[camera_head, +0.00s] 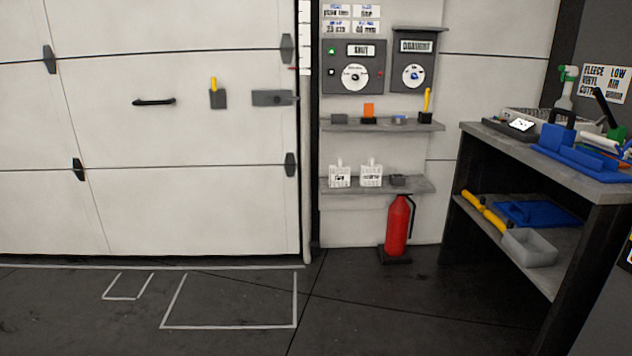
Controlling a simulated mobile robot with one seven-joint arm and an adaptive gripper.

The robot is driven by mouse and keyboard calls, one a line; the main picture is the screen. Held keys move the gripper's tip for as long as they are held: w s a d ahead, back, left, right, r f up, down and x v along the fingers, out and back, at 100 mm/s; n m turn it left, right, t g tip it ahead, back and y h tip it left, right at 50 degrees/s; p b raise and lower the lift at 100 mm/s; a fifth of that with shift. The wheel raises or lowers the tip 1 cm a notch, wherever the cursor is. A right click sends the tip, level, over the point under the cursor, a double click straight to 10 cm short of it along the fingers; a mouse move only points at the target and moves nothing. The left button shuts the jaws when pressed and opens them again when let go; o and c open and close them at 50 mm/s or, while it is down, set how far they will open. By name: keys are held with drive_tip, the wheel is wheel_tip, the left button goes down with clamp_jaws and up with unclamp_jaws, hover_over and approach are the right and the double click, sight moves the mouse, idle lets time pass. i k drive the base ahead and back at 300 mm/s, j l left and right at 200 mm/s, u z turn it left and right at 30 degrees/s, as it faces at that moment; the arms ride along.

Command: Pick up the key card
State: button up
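A small orange upright card (368,109), which looks like the key card, stands in a dark holder (368,121) on the upper wall shelf (410,127). Its top part shows above the holder and its lower end is hidden. No printing on it can be made out at this size. My gripper is not in view.
Beside the card are a grey block (339,119), a small bluish item (399,120) and a yellow stick in a black cup (425,117). A lower shelf (420,185) and a red fire extinguisher (397,228) are below. A cluttered workbench (480,140) stands right. Middle floor is clear.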

sight(369, 108)
drive_tip(key=i+j+z, duration=0.1)
drive_tip(key=i, duration=1.35)
drive_tip(key=i+z, duration=0.25)
drive_tip(key=z, duration=0.15)
drive_tip(key=i+j+z, duration=0.2)
drive_tip(key=i, duration=0.3)
drive_tip(key=i+j+z, duration=0.2)
drive_tip(key=i, duration=0.35)
drive_tip(key=i+j+z, duration=0.25)
drive_tip(key=i, duration=0.2)
